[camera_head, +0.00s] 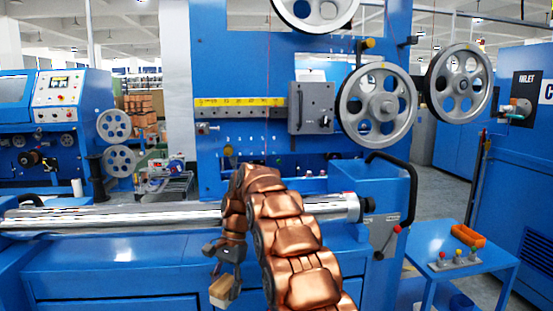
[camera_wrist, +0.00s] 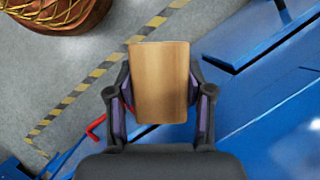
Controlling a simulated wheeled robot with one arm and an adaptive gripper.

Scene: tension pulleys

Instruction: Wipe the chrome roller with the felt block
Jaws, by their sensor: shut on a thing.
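The chrome roller (camera_head: 120,216) is a long, shiny horizontal cylinder across the front of the blue machine in the head view. My copper-coloured arm hides part of its right half. My gripper (camera_head: 222,280) hangs in front of the machine, below the roller's level in the picture. It is shut on the felt block (camera_head: 222,291), a tan block that shows as a pale piece at the fingertips. In the wrist view the felt block (camera_wrist: 160,82) sits upright between the two fingers of my gripper (camera_wrist: 160,105). The block appears apart from the roller.
A red-knobbed lever (camera_head: 395,238) sticks out near the roller's right end. Large spoked pulleys (camera_head: 378,105) are above. The wrist view shows floor with a yellow-black stripe (camera_wrist: 105,68).

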